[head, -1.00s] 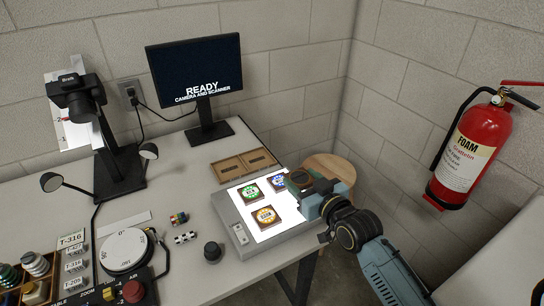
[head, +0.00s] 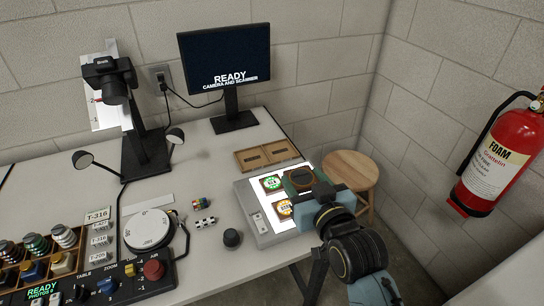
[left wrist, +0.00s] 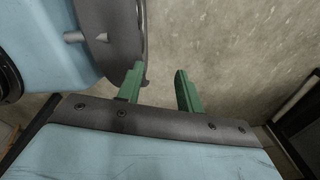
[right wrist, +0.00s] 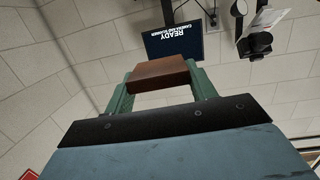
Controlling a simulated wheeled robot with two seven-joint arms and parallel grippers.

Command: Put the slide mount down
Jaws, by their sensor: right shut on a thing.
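My right gripper (head: 312,190) is shut on a brown slide mount (right wrist: 158,75), which shows edge-on between the green fingers in the right wrist view. In the head view, the held mount (head: 300,179) appears over the right part of the lit light box (head: 259,217); I cannot tell its height above it. On the light box are a green-labelled mount (head: 272,184) and an orange-labelled mount (head: 284,208), the latter close to the gripper. My left gripper (left wrist: 160,88) is open and empty in the left wrist view, outside the head view.
A wooden tray with two slots (head: 266,146) lies behind the light box. A round stool (head: 350,170) is to the right. A control panel (head: 128,286) is at front left.

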